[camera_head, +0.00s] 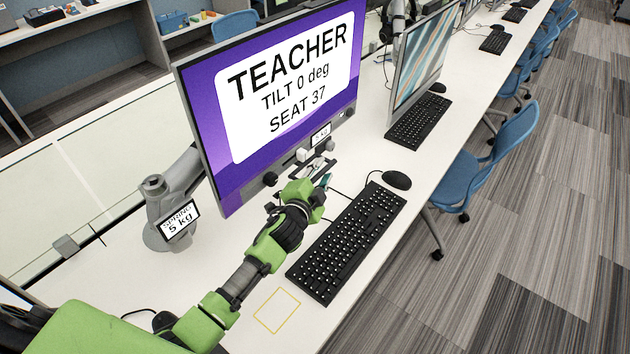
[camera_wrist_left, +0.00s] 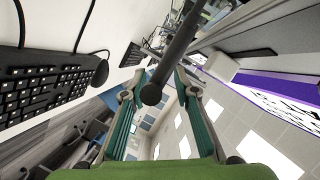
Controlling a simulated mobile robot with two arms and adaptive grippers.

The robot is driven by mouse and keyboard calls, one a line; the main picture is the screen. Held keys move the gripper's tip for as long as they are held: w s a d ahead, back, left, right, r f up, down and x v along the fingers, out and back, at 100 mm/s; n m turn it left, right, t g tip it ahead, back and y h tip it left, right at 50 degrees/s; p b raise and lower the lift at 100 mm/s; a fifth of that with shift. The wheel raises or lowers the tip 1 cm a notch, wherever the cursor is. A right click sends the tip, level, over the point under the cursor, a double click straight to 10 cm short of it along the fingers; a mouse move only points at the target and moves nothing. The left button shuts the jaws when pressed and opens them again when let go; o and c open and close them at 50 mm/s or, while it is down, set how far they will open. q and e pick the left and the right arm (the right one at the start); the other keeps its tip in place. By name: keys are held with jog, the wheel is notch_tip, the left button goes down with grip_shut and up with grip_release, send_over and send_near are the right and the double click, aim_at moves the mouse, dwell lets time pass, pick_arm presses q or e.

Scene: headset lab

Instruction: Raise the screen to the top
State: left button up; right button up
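The large screen (camera_head: 205,95) has a purple display that reads "TEACHER, TILT 0 deg, SEAT 37". It stands on a grey arm (camera_head: 178,185) labelled "SPRING 5 kg". My left gripper (camera_head: 325,172) is at the middle of that lower edge. In the left wrist view, its teal fingers (camera_wrist_left: 157,92) are apart. A dark bar with a round end (camera_wrist_left: 152,94) shows between them, with gaps at its sides; contact cannot be told. The screen's purple edge (camera_wrist_left: 272,84) is at the right there. My right gripper is not in view.
A black keyboard (camera_head: 348,242) and mouse (camera_head: 397,180) lie on the white desk in front of the screen. A second monitor (camera_head: 420,60) with a keyboard (camera_head: 420,122) stands to the right. A blue chair (camera_head: 505,140) is beside the desk. A yellow outline (camera_head: 277,310) marks bare desk.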

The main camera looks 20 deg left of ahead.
pick_arm(q)
jog(key=v, duration=1.1)
jog(key=shift+s+r, duration=0.2)
jog(key=shift+s, duration=0.05)
